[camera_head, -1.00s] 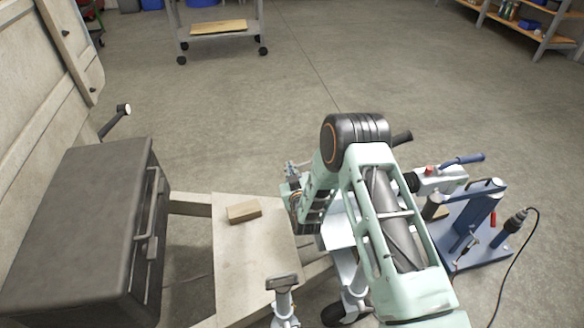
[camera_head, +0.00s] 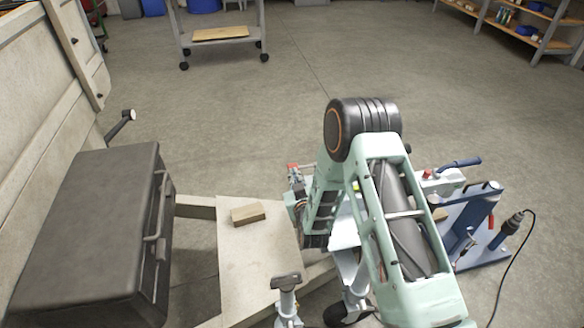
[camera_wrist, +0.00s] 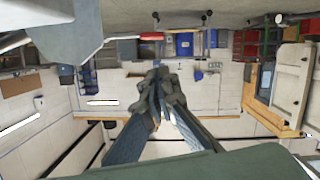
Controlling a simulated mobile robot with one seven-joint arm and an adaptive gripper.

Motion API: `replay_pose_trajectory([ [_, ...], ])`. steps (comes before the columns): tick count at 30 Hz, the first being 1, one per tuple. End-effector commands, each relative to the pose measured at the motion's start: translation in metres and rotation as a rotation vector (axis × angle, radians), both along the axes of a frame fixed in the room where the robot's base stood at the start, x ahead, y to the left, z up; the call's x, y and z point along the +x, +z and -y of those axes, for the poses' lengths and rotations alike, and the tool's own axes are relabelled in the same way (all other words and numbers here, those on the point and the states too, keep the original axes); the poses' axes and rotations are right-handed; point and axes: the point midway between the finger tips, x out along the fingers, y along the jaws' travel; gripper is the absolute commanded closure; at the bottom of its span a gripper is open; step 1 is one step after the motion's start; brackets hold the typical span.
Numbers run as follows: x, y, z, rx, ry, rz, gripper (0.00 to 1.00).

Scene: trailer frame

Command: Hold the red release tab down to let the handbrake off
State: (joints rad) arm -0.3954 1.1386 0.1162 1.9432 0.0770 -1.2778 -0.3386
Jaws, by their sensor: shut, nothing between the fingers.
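A small red part (camera_head: 428,174), which may be the release tab, shows on a pale bracket (camera_head: 446,181) right of my arm. A lever with a blue grip (camera_head: 462,161) stands out from this bracket to the right. My arm hides the bracket's left side. My gripper (camera_wrist: 158,82) is shut and empty in the wrist view, its fingers together with open room beyond them. In the head view my arm's end is left of the elbow, apart from the lever, and its fingertips are hard to make out. No red tab is clear in the wrist view.
A blue stand (camera_head: 480,220) with a red-handled part is at the right, near a cable. A dark box (camera_head: 90,230) and a pale frame plate (camera_head: 255,270) with a wooden block (camera_head: 248,213) are at the left. Behind is open floor and a trolley (camera_head: 222,38).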

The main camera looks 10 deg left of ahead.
Motion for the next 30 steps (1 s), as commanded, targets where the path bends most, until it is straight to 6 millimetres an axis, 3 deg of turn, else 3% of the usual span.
replay_pose_trajectory([
  [4, -0.017, 0.004, 0.007, -0.001, 0.0, -0.001, 1.0],
  [11, -0.025, 0.006, 0.01, -0.001, 0.0, 0.0, 1.0],
  [25, -0.024, 0.007, 0.01, -0.002, 0.0, 0.001, 1.0],
  [30, -0.005, 0.021, 0.009, -0.037, 0.022, -0.001, 1.0],
])
